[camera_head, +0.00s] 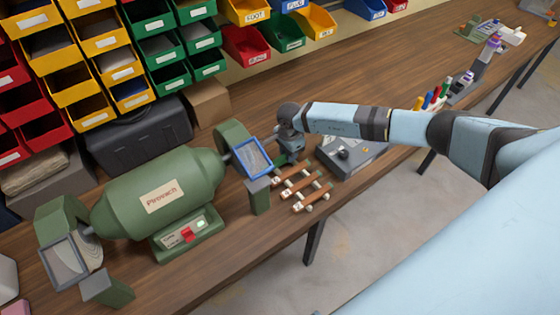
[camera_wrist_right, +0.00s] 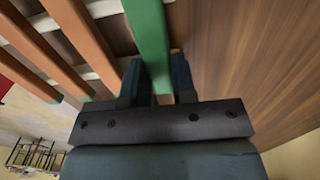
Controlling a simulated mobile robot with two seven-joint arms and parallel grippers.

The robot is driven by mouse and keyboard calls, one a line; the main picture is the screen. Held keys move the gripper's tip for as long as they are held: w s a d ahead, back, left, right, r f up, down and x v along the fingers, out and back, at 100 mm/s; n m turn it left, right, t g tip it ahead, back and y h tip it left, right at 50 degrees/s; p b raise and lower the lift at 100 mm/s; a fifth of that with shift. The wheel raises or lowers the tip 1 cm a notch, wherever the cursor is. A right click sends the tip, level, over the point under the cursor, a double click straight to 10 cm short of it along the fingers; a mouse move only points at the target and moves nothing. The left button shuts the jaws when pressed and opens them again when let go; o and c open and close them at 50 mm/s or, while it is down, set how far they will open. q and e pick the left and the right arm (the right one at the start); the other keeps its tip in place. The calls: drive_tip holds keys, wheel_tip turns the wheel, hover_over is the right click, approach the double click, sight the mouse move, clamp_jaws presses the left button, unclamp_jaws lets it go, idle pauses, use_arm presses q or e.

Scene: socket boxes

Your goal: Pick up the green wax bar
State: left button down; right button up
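The green wax bar (camera_wrist_right: 147,35) runs between the two fingers of my right gripper (camera_wrist_right: 160,78) in the right wrist view. The fingers sit close against both its sides, and the gripper looks shut on it. In the head view my right gripper (camera_head: 287,152) is at the back end of a small rack, beside the grinder, and mostly hides the green bar. Brown bars (camera_head: 308,188) lie across the rack's pale rails next to it. I cannot tell whether the green bar is clear of the rails. My left gripper is not in view.
A green bench grinder (camera_head: 160,193) stands left of the rack, its right guard close to my gripper. A grey box (camera_head: 350,157) lies right of the rack under my arm. Colored bins (camera_head: 130,50) fill the back. Bare bench (camera_head: 350,80) lies behind my arm.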

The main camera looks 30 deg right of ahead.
clamp_jaws()
